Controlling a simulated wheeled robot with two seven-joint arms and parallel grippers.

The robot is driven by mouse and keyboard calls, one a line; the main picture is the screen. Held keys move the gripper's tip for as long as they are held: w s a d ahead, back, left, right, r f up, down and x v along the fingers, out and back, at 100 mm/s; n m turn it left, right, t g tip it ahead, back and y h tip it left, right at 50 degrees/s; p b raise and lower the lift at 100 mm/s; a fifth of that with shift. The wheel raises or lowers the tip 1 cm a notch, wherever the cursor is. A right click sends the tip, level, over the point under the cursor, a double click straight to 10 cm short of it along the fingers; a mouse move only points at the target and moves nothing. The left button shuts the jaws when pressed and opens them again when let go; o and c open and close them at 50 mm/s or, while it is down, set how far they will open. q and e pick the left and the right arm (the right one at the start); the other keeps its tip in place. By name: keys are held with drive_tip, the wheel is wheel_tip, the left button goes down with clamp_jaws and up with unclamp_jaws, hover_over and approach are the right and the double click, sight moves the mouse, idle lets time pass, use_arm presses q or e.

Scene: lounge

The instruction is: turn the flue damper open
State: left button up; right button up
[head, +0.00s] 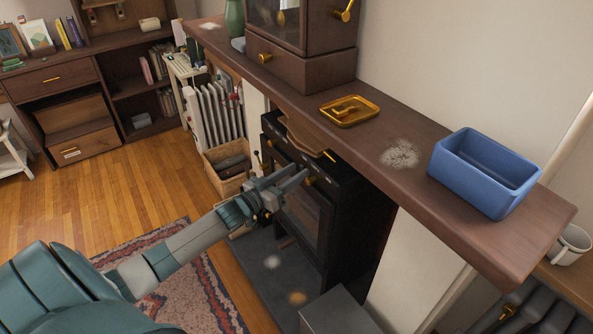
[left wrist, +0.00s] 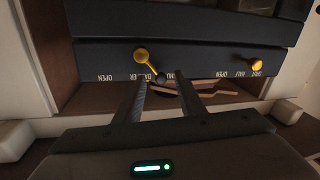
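The black stove (head: 308,222) stands below the wooden mantel. In the left wrist view, its dark front panel (left wrist: 105,58) has a brass lever knob (left wrist: 141,54) whose arm slants down and right, over partly hidden lettering that seems to read DAMPER. A second brass knob (left wrist: 257,66) is to the right, near small OPEN, HALF and another word. My left gripper (head: 294,181) is at the stove's upper front; in the left wrist view its two fingers (left wrist: 161,86) are apart, with the lever's lower end between or just beyond their tips. Contact cannot be told. My right gripper is not in view.
The mantel (head: 357,137) overhangs the stove and carries a brass tray (head: 349,111), a blue bin (head: 486,172) and a cabinet (head: 301,64). A rug (head: 184,292) lies in front.

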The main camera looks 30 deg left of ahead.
use_arm(q)
drive_tip(key=shift+w+d, duration=0.15)
drive_tip(key=shift+w, duration=0.35)
